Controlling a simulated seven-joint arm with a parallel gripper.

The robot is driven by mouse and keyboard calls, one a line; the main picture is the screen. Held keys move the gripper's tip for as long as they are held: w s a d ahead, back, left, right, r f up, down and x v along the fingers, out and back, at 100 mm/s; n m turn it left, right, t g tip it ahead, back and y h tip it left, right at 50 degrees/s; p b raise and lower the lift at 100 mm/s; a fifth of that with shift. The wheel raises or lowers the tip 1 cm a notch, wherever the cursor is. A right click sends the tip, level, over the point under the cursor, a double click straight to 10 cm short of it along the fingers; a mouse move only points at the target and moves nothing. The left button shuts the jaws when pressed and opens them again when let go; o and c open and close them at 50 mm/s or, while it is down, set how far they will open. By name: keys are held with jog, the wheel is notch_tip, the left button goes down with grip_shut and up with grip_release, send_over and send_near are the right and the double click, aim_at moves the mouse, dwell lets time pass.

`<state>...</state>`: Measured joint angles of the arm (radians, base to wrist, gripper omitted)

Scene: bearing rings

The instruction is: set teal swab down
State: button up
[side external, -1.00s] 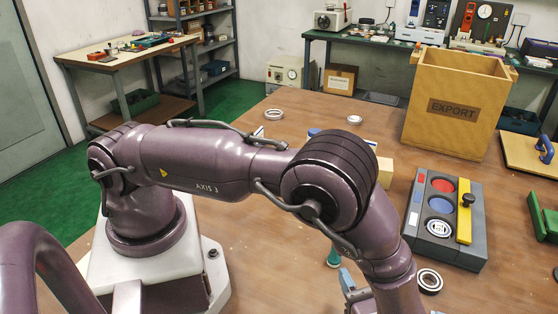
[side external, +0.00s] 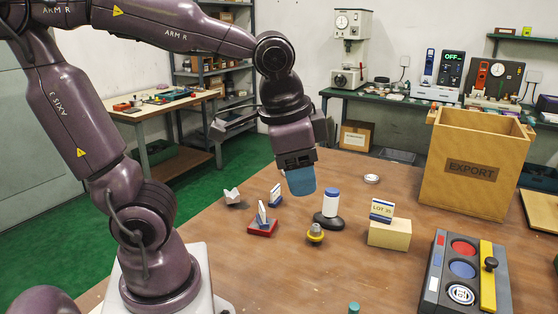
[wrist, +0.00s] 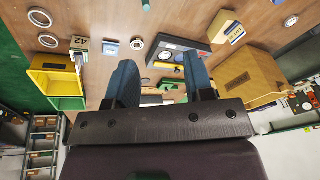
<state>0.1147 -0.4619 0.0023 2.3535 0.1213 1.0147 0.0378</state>
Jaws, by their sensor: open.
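The teal swab (side external: 353,308) shows only as a teal tip at the bottom edge of the side view; the rest is cut off. A teal piece (wrist: 146,5), likely the same swab, shows at the top edge of the wrist view. My gripper (side external: 301,185) is raised above the table, well behind and left of the swab, with blue fingers pointing down. In the wrist view my gripper (wrist: 161,75) has its two fingers wide apart with nothing between them.
Below my gripper stand a white-and-blue cylinder on a dark base (side external: 330,208), a yellow knob-like part (side external: 315,234) and a red-based holder (side external: 262,225). Right are a tan LOT block (side external: 390,233), a grey ring tray (side external: 462,275) and the EXPORT box (side external: 475,165). The front-middle table is clear.

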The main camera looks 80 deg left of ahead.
jog(key=s+t, duration=0.1)
jog(key=s+r+n+t, duration=0.1)
jog(key=s+n, duration=0.1)
jog(key=shift+a+r+t+h, duration=0.2)
jog(key=shift+a+t+h, duration=0.2)
dwell(1.0)
